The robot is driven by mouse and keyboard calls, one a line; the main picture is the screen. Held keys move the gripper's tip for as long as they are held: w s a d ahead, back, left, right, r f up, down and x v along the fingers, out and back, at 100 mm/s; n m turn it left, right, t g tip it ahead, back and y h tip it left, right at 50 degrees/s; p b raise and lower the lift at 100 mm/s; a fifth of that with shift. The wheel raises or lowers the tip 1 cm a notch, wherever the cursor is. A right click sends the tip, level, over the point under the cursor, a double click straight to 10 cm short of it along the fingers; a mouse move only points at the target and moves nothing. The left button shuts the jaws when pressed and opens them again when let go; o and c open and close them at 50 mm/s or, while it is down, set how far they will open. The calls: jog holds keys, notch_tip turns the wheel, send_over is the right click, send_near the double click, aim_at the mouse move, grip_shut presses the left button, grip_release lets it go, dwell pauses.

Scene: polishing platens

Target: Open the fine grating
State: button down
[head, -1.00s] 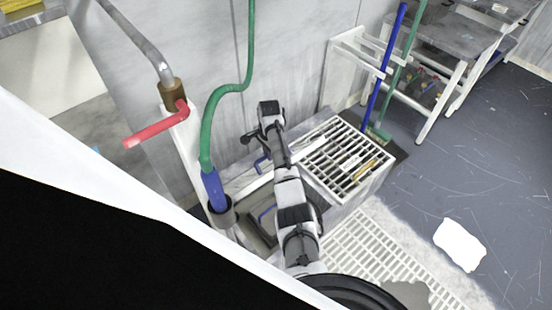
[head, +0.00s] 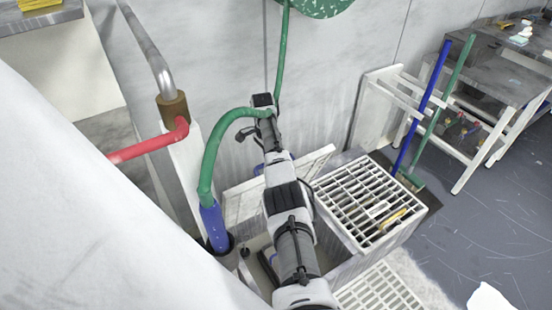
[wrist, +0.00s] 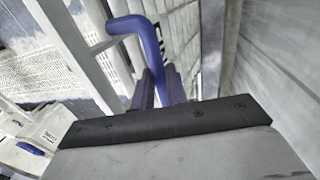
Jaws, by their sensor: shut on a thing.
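The fine grating (head: 240,203) is a white panel seen on both sides of my arm in the head view, standing tilted up over the sump near the wall. My arm hides the middle of the panel and the fingertips in the head view.
A green hose (head: 208,160) and a red-handled pipe (head: 150,148) stand at left. Blue and green poles (head: 424,105) lean against a white rack at right. Open floor (head: 480,225) lies at right.

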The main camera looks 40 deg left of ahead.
jog(key=a+b, duration=0.1)
jog(key=b, duration=0.1)
jog(key=shift+a+f+b, duration=0.1)
jog(key=shift+f+b, duration=0.25)
jog(key=shift+b, duration=0.05)
jog(key=shift+s+a+r, duration=0.1)
jog(key=shift+r, duration=0.05)
jog(key=c, duration=1.4)
grip_release()
jog(key=shift+a, duration=0.2)
jog(key=shift+d+r, duration=0.1)
jog(key=shift+r, duration=0.05)
notch_tip(320, 180, up, 20)
jog(key=p, duration=1.1)
jog(key=shift+p, duration=0.35)
